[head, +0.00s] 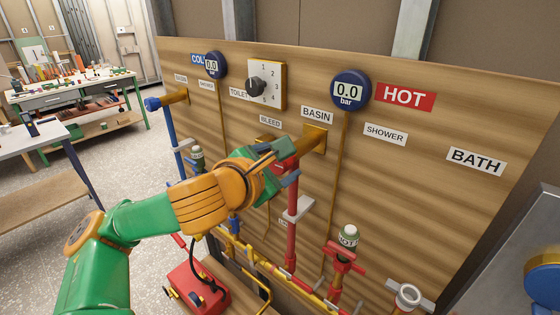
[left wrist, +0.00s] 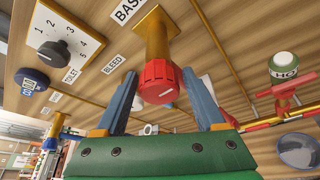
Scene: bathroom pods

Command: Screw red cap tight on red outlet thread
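The red cap (left wrist: 158,82), with a ridged rim and a flat round face, sits at the end of the brass outlet stub (left wrist: 155,38) under the BASIN label in the left wrist view. The thread is hidden behind the cap, so how far it is screwed on cannot be seen. My left gripper (left wrist: 161,72) has its two blue fingers on either side of the cap, with a narrow gap showing at each side. In the head view my left gripper (head: 287,166) reaches the brass BASIN fitting (head: 314,139) and mostly hides the cap. My right gripper is not in view.
The wooden panel (head: 440,200) carries gauges, a numbered dial (head: 256,86) and labels. A red pipe (head: 292,235) runs below my left gripper. A HOT bottle-like fitting (head: 348,240) stands to the right, and a red pump box (head: 197,289) sits low on the left.

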